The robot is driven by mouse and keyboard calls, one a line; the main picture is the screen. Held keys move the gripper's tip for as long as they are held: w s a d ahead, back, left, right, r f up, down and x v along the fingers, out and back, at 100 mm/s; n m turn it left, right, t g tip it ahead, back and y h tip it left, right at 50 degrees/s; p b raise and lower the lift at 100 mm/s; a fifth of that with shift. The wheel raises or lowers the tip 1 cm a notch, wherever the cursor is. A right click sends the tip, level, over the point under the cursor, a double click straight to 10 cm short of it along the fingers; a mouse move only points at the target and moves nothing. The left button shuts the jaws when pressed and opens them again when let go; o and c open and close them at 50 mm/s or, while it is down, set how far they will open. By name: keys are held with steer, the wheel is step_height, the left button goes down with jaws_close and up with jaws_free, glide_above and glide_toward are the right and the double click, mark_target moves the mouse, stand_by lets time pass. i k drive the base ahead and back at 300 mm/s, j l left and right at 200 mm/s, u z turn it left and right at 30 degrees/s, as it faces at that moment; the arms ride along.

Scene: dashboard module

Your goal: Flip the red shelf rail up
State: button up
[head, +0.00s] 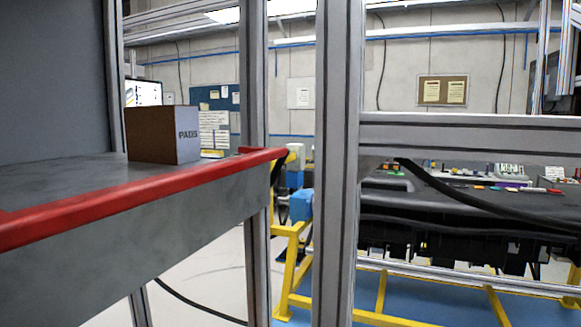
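The red shelf rail (140,196) runs along the front edge of a grey shelf (90,169) on the left in the head view. It reaches from the left picture edge to a red end piece near the metal post. It appears to lie low along the edge, close to the shelf's surface. My gripper is not in view, and nothing is seen touching the rail. The rail's left end is cut off by the picture edge.
A brown box (163,135) marked "PADS" stands on the shelf behind the rail. Metal frame posts (337,160) rise at the middle. A yellow stand (288,262) and a dark dashboard module (460,226) lie beyond. A dark cable (470,195) crosses at right.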

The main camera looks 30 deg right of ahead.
mark_target(24, 227)
steer(key=k+j, duration=0.2)
steer(key=k, duration=0.35)
steer(key=k+j+z, duration=0.15)
steer(key=k, duration=0.4)
